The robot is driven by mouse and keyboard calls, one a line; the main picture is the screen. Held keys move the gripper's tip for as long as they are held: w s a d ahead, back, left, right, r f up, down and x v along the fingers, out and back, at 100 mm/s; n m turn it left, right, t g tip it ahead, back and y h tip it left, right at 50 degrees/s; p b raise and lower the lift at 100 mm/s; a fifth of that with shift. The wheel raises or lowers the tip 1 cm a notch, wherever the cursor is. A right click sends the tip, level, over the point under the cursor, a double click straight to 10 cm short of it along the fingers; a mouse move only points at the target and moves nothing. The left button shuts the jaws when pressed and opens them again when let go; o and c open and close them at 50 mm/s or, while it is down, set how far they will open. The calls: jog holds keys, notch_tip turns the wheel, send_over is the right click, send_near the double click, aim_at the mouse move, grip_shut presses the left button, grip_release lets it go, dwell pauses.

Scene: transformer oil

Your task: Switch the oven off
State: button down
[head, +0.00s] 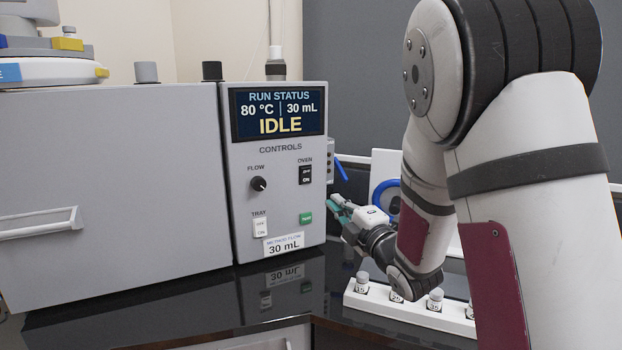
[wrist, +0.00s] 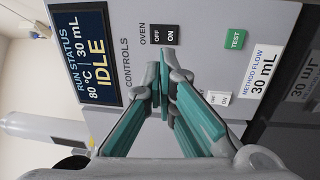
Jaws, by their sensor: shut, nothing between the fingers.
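The oven switch (head: 305,175) is a small black rocker labelled OFF and ON, at the upper right of the control panel under the word OVEN. It also shows in the wrist view (wrist: 164,35), just beyond my fingertips. I cannot tell for sure which half is pressed in. The grey machine with the panel (head: 280,210) has a display (head: 278,112) reading 80 °C, 30 mL and IDLE. My gripper (head: 335,206) is right of the panel, lower than the switch, apart from it. Its teal fingers (wrist: 163,85) are shut and empty.
The panel also has a black FLOW knob (head: 259,184), a white TRAY switch (head: 260,227) and a green TEST button (head: 305,218). A white rack (head: 405,307) with several capped vials stands on the black bench at right. A blue ring (head: 385,193) is behind my gripper.

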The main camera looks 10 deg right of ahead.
aim_at(308, 173)
jog(key=p+x, duration=0.1)
jog(key=x, duration=1.3)
jog(key=shift+w+r+b, duration=0.1)
jog(key=shift+w+b, duration=0.15)
jog(key=shift+b, duration=0.2)
jog(key=shift+r, duration=0.1)
jog(key=shift+s, duration=0.1)
